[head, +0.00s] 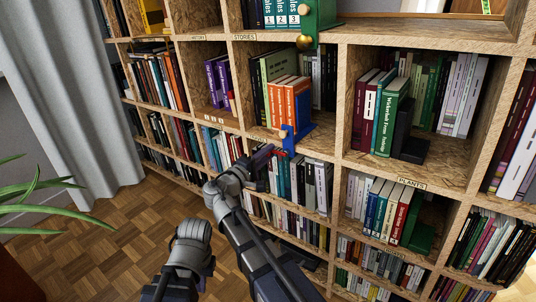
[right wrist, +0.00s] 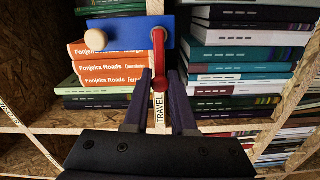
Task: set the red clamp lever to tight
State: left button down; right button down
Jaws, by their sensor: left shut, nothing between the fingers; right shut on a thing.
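A blue clamp (head: 291,139) with a pale round knob sits at the front edge of the shelf, beside the orange books; it also shows in the right wrist view (right wrist: 122,36). Its red lever (right wrist: 158,54) runs from a pivot on the blue body down between my right fingers; in the head view it is small and partly covered. My right gripper (right wrist: 160,75) is shut on the red lever; in the head view it (head: 265,160) is just left of and below the clamp. My left gripper (head: 206,268) is low in front of the bookcase, shut and empty, its fingers hardly visible.
Orange books (right wrist: 110,65) stand just behind the clamp, with a shelf label reading TRAVEL (right wrist: 160,110) on the edge. A green clamp (head: 318,18) sits on the shelf above. Parquet floor (head: 110,235) is clear at left, near a plant (head: 40,210) and a curtain (head: 70,100).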

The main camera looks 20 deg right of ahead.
jog(key=c, duration=0.7)
grip_release()
jog(key=shift+c, duration=0.2)
pick_arm(q)
jog(key=shift+a, duration=0.1)
pick_arm(e)
jog(key=shift+s, duration=0.1)
